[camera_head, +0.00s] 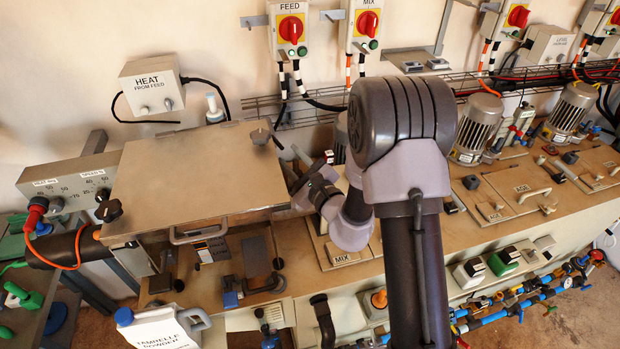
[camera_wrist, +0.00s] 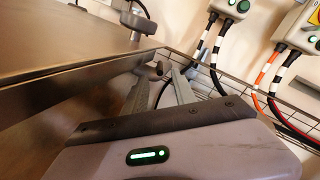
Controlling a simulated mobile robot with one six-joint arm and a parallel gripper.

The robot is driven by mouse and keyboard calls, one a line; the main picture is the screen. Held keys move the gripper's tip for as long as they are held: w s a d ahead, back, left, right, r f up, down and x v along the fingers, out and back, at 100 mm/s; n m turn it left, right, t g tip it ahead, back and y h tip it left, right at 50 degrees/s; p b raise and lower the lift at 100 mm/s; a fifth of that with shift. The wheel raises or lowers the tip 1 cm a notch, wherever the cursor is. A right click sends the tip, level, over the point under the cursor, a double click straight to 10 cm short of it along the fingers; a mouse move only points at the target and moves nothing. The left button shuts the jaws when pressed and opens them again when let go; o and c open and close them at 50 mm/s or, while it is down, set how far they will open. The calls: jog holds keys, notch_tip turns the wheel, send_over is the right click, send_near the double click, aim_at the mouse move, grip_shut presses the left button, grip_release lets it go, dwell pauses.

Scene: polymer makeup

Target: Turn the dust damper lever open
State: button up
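My gripper (camera_wrist: 162,78) points away from the wrist camera, beside the metal hopper lid. Its two grey fingers stand apart with a gap between them. A small dark knob or lever end (camera_wrist: 156,68) shows at the fingertips; I cannot tell whether it touches them. No label marks it as the dust damper lever, and its angle is unclear. In the head view my gripper (camera_head: 298,178) is at the lid's right side, small and partly hidden by my wrist. I cannot pick out the lever for certain there.
The large metal lid (camera_head: 185,180) lies left of my gripper, with a dark clamp knob (camera_head: 261,136) at its corner. Behind are a wire cable tray (camera_wrist: 240,85), hanging cables, and the FEED (camera_head: 290,28) and MIX (camera_head: 365,25) switch boxes. A white powder jug (camera_head: 160,329) stands front left.

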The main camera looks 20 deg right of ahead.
aim_at(277, 143)
jog(key=b+v, duration=0.1)
jog(key=v, duration=1)
jog(key=shift+c, duration=0.8)
jog(key=w+d+r+n+p, duration=0.1)
jog(key=n, duration=0.1)
jog(key=w+n+y+p, duration=0.1)
jog(key=w+n, duration=0.1)
jog(key=w+d+r+n+y+p, duration=0.1)
jog(key=n+p, duration=0.1)
jog(key=n, duration=0.1)
jog(key=shift+w+d+r+g, duration=0.3)
jog(key=shift+r, duration=0.05)
grip_shut()
jog(key=w+d+n+g+y+p, duration=0.2)
jog(key=w+d+n+p, duration=0.15)
jog(key=n, duration=0.55)
jog(key=w+a+f, duration=0.2)
jog(key=w+a, duration=0.5)
jog(key=a, duration=0.1)
jog(key=shift+w+h, duration=0.25)
jog(key=shift+h, duration=0.05)
